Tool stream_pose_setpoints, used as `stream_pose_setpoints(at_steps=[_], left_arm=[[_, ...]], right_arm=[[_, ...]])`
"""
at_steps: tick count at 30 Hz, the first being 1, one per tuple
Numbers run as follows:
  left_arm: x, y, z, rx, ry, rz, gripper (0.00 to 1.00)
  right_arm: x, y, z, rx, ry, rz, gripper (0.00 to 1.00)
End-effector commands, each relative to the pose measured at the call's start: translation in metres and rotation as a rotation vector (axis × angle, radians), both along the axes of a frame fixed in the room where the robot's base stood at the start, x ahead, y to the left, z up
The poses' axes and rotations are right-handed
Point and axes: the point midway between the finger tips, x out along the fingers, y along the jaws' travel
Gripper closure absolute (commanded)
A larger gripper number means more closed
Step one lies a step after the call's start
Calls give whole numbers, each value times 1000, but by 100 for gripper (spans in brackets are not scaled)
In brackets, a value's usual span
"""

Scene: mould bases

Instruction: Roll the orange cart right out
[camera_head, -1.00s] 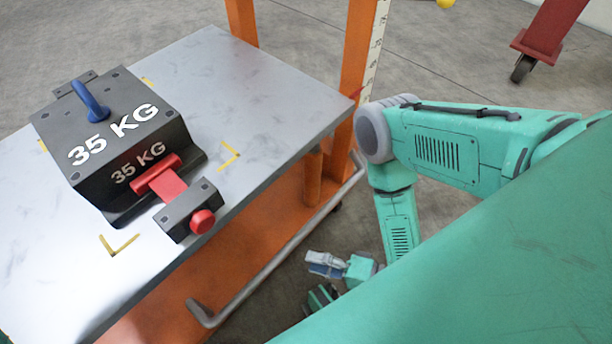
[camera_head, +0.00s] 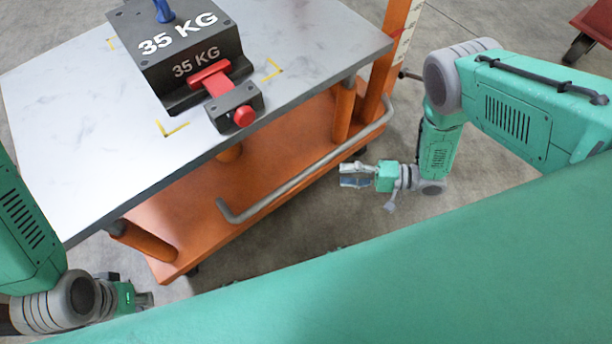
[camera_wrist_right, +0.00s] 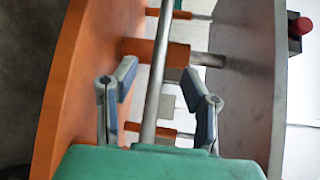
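The orange cart (camera_head: 190,205) has a grey top (camera_head: 60,110) and an orange lower shelf. A grey bar handle (camera_head: 290,178) runs along its near side. My right gripper (camera_head: 343,175) is open beside this handle, on its near side. In the right wrist view my right gripper (camera_wrist_right: 161,98) is open, with the handle bar (camera_wrist_right: 155,85) showing between its fingers; they do not close on it. My left gripper (camera_head: 146,298) is low at the left, near the cart's near-left corner. It is small and partly hidden, so its opening is unclear.
A dark 35 KG block (camera_head: 185,55) with a blue hook and a red clamp sits on the cart top. An orange post (camera_head: 398,50) with a scale stands at the far right corner. A red wheeled stand (camera_head: 594,22) is at upper right. Grey floor is open at right.

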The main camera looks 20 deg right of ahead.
Motion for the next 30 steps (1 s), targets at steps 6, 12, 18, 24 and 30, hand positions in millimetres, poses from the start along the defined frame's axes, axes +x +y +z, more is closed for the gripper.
stream_pose_setpoints(at_steps=[6,12,18,24,30], left_arm=[[0,0,-12,0,0,-1,78],[0,0,-20,0,1,0,78],[-1,0,-24,0,1,0,78],[-1,0,-24,0,1,0,78],[0,0,-24,0,1,0,78]], right_arm=[[20,47,-7,-1,-3,3,61],[34,80,-12,-3,-2,1,61],[43,97,-14,0,-2,-1,61],[45,100,-14,-1,-2,-3,61],[44,100,-14,-2,-2,-2,78]])
